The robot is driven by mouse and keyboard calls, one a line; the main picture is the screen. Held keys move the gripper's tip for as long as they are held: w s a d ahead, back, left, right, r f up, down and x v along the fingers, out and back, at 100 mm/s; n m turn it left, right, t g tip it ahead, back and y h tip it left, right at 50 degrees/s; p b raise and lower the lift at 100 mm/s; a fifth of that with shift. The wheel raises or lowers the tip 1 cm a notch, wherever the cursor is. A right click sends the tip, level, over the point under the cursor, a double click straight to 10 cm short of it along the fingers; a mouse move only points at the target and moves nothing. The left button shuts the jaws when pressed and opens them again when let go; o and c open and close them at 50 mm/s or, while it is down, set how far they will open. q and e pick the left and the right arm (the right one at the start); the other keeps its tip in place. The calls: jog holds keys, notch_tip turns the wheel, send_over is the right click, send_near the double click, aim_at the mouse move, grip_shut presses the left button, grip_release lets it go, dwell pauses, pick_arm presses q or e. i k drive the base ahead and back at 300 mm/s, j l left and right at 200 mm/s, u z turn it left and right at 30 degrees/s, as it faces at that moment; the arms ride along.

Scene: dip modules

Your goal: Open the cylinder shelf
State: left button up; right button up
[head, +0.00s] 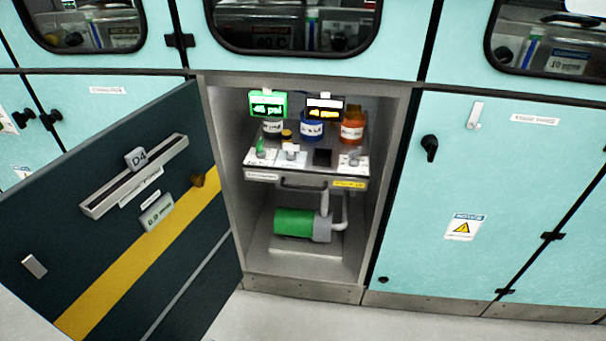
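In the head view the cabinet compartment (236,200) stands open. Its dark door (80,235), marked D4, is swung out to the left. Inside is a grey shelf (290,170) with a dark handle (302,187) on its front edge. I cannot tell whether the shelf is pulled out at all. Jars with white, blue and orange colouring stand on it, including an orange jar (352,128). Below it, a green cylinder (294,223) with a grey end and pipe lies at the bottom of the compartment. Neither of my grippers is in view.
Two small displays, one green (268,103) and one dark with yellow digits (325,107), stand at the shelf's back. A closed light-blue door (480,170) with a black knob (429,147) is on the right. Pale floor (290,318) in front is clear.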

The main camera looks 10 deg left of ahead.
aim_at(323, 164)
jog(key=i+l+u, duration=0.25)
jog(key=i+l, duration=0.15)
jog(key=l, duration=0.2)
jog(key=i+l+u, duration=0.3)
jog(key=l, duration=0.35)
jog(key=i+l+u, duration=0.1)
jog(key=i+l, duration=0.15)
jog(key=l, duration=0.15)
